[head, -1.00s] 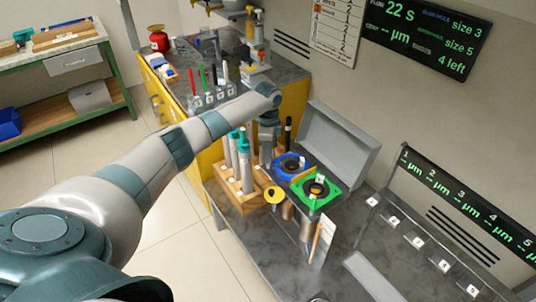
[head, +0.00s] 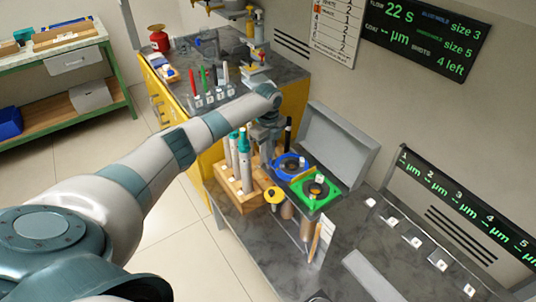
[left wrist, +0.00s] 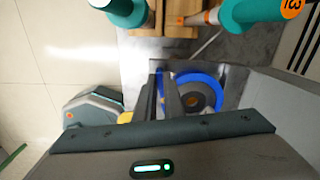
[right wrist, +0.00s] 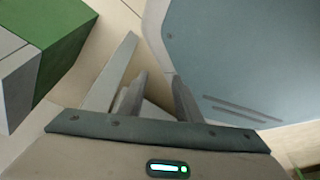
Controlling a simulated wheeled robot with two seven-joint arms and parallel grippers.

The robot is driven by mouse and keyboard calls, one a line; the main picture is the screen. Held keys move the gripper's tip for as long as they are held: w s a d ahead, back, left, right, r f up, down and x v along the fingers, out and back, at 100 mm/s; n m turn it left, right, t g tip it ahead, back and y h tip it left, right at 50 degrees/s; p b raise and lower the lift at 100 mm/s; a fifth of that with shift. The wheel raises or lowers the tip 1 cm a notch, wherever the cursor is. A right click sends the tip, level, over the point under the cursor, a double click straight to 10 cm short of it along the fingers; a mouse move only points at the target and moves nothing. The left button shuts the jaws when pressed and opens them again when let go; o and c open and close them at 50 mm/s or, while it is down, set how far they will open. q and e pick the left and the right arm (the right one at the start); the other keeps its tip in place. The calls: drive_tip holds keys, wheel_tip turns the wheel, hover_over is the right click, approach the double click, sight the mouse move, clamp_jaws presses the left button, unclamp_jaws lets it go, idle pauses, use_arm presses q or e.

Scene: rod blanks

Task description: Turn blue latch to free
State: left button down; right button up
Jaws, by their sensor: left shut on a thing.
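The blue ring fixture (head: 289,167) sits on the grey bench beside a green square fixture (head: 316,191). My left gripper (head: 273,152) points down at the blue ring's left edge. In the left wrist view its two fingers (left wrist: 164,92) are close together beside the blue ring (left wrist: 197,92), which has a dark centre. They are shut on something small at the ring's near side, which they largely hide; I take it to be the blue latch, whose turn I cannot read. My right gripper (right wrist: 158,90) is outside the head view; its fingers are apart with nothing seen between them.
A wooden block (head: 236,196) with upright teal-capped tools stands just left of the fixtures. A grey open lid (head: 338,140) rises behind them. A yellow funnel-like piece (head: 273,195) is in front. A green block (right wrist: 55,40) is near my right gripper.

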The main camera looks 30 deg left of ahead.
use_arm(q)
drive_tip(key=shift+m, duration=0.9)
use_arm(e)
drive_tip(key=shift+s, duration=0.55)
